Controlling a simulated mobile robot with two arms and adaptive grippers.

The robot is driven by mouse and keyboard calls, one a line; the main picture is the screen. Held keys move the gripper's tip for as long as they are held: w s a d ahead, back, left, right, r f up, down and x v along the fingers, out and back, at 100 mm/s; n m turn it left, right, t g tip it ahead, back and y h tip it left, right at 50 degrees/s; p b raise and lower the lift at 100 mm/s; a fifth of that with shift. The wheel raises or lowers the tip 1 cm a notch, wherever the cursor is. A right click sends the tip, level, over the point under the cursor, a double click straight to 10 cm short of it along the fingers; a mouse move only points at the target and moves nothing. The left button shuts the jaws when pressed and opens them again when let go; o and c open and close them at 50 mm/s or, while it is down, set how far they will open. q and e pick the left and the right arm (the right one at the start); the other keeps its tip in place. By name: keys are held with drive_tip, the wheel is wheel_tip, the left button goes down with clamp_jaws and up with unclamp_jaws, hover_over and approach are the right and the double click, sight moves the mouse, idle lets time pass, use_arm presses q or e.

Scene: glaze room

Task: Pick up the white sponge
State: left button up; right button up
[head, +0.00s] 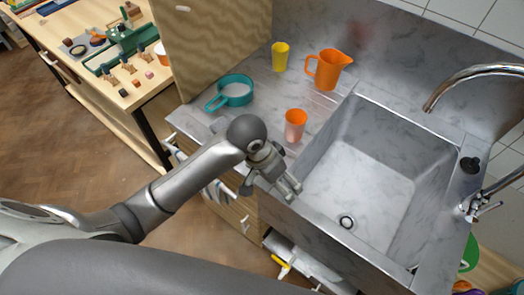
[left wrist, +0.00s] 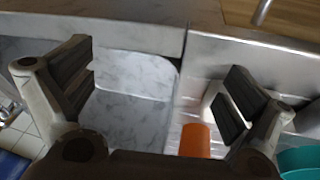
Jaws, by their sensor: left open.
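My left gripper (head: 270,187) is open and empty over the front edge of the counter, beside the sink. In the left wrist view its two fingers (left wrist: 158,92) stand wide apart. A small white block (left wrist: 211,98), which looks like the white sponge, lies on the counter by the right-hand finger, which partly hides it. It is nearer that finger than the middle of the gap. In the head view I cannot make the sponge out; my arm and gripper cover that part of the counter. My right gripper is not in view.
The sink (head: 372,185) lies right of the gripper, with a tap (head: 470,80) over it. A salmon-orange cup (head: 295,125), orange jug (head: 328,70), yellow cup (head: 280,56) and teal pan (head: 235,90) stand on the counter. An open drawer (head: 300,262) shows below.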

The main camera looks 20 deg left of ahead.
use_arm(q)
drive_tip(key=shift+g+y, duration=0.4)
drive_tip(key=shift+y, duration=0.4)
drive_tip(key=w+a+r, duration=0.1)
drive_tip(key=w, duration=0.1)
drive_tip(key=w+a+r, duration=0.2)
drive_tip(key=w, duration=0.1)
drive_tip(key=shift+w, duration=0.35)
drive_tip(key=shift+n+g+y, duration=0.4)
drive_tip(key=shift+n+y, duration=0.3)
drive_tip(key=w+a+r, duration=0.4)
drive_tip(key=shift+a, duration=0.35)
wheel_tip(320, 180, down, 5)
drive_tip(key=shift+p, duration=0.5)
drive_tip(key=f, duration=0.1)
drive_tip(key=f+p, duration=0.1)
drive_tip(key=f, duration=0.1)
drive_tip(key=f+p, duration=0.1)
drive_tip(key=shift+w+d+f, duration=0.2)
drive_tip(key=shift+d+f, duration=0.1)
drive_tip(key=shift+f, duration=0.4)
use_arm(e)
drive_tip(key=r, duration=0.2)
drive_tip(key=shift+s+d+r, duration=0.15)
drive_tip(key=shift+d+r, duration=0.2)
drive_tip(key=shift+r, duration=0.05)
use_arm(q)
drive_tip(key=shift+c, duration=0.4)
